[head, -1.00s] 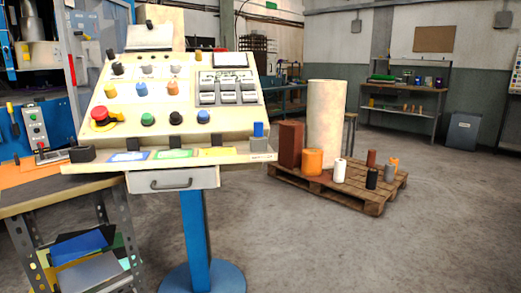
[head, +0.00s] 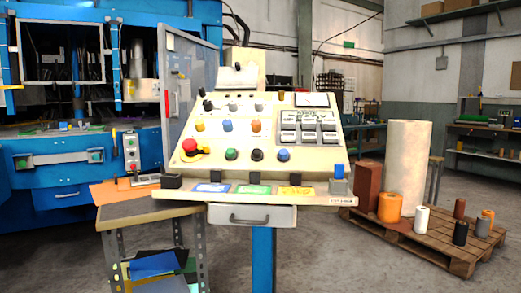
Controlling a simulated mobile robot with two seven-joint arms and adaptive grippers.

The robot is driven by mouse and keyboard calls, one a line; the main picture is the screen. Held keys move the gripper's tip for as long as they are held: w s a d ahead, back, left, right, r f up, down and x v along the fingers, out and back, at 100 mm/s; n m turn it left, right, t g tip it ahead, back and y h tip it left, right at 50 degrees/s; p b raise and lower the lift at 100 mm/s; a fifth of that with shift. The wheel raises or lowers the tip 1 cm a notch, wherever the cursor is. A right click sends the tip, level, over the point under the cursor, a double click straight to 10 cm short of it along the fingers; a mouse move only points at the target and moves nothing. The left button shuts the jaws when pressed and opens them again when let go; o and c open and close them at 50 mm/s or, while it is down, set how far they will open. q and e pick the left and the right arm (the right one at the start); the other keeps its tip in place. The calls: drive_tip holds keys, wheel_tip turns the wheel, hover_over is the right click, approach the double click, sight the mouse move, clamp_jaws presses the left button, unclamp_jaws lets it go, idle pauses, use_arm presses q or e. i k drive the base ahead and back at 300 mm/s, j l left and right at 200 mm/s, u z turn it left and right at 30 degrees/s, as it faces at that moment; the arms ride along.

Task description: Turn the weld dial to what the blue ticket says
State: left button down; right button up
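The control console (head: 322,161) stands on a blue post in the middle of the head view, with a sloping cream panel. Its panel carries several knobs, among them a blue knob (head: 227,125), an orange knob (head: 256,126) and a yellow knob (head: 199,126). Which one is the weld dial I cannot tell; the labels are too small to read. On the front ledge lie a blue ticket (head: 212,188), a green ticket (head: 254,190) and a yellow ticket (head: 297,191). The writing on the blue ticket is not legible. Neither of my grippers is in view.
A small side table (head: 140,212) stands at the console's left front. A wooden pallet (head: 425,245) with rolls and cans is at the right. A large blue machine (head: 40,185) fills the left background. Grey floor is open at the lower right.

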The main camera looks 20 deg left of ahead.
sight(200, 123)
drive_tip(key=i+j+u, duration=0.2)
drive_tip(key=i+j, duration=0.2)
drive_tip(key=i+j+u, duration=0.45)
drive_tip(key=i, duration=0.5)
drive_tip(key=j, duration=0.1)
